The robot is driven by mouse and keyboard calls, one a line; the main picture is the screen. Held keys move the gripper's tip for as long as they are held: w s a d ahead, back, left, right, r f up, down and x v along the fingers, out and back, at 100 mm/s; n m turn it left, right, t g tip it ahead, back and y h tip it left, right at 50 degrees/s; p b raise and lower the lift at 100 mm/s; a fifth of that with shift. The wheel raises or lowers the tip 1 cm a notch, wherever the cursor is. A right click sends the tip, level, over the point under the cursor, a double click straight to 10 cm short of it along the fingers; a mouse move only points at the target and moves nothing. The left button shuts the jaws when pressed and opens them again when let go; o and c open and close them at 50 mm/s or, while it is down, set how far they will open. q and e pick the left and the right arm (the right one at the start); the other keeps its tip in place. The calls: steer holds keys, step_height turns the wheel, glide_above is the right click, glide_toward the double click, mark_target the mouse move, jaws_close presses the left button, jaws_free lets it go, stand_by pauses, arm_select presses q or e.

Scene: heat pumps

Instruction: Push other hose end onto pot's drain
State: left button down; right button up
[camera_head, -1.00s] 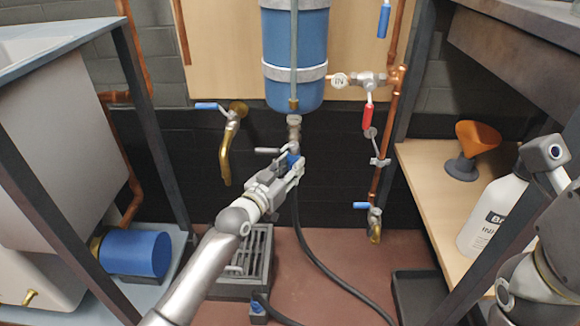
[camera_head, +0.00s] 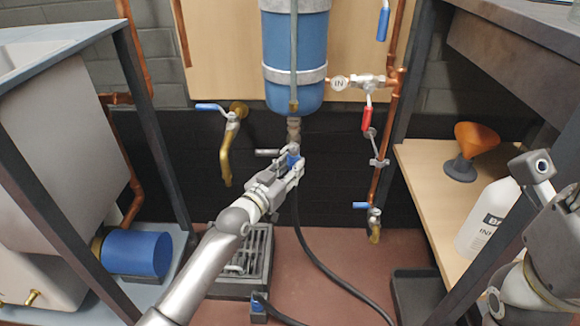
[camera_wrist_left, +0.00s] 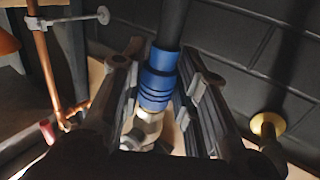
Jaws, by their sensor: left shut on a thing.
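The pot is a blue cylinder (camera_head: 295,55) strapped to the wooden board. Its metal drain (camera_head: 293,130) points down from the bottom, with a lever to its left. My left gripper (camera_head: 292,164) is shut on the blue hose end (camera_head: 293,160), just under the drain. In the left wrist view the blue hose end (camera_wrist_left: 158,80) sits between the fingers, in line with the metal drain fitting (camera_wrist_left: 142,130) and seemingly touching it. I cannot tell how far it is pushed on. The black hose (camera_head: 310,250) hangs down to the floor. My right gripper is out of view.
Another blue hose end (camera_head: 258,303) lies by the floor drain grate (camera_head: 245,262). A brass tap (camera_head: 226,155) is left of the pot, copper pipes with a red-handled valve (camera_head: 367,118) right. A wooden shelf at right holds an orange funnel (camera_head: 474,145) and white bottle (camera_head: 487,220).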

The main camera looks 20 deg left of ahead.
arm_select(q)
steer(key=shift+w+r, duration=0.1)
steer(key=shift+r, duration=0.6)
steer(key=c, duration=1.5)
jaws_free()
steer(key=o, duration=0.5)
steer(key=shift+f, duration=0.1)
steer(key=shift+c, duration=0.2)
steer(key=shift+f, duration=0.15)
steer(key=shift+s+f, duration=0.1)
steer(key=shift+s, duration=0.1)
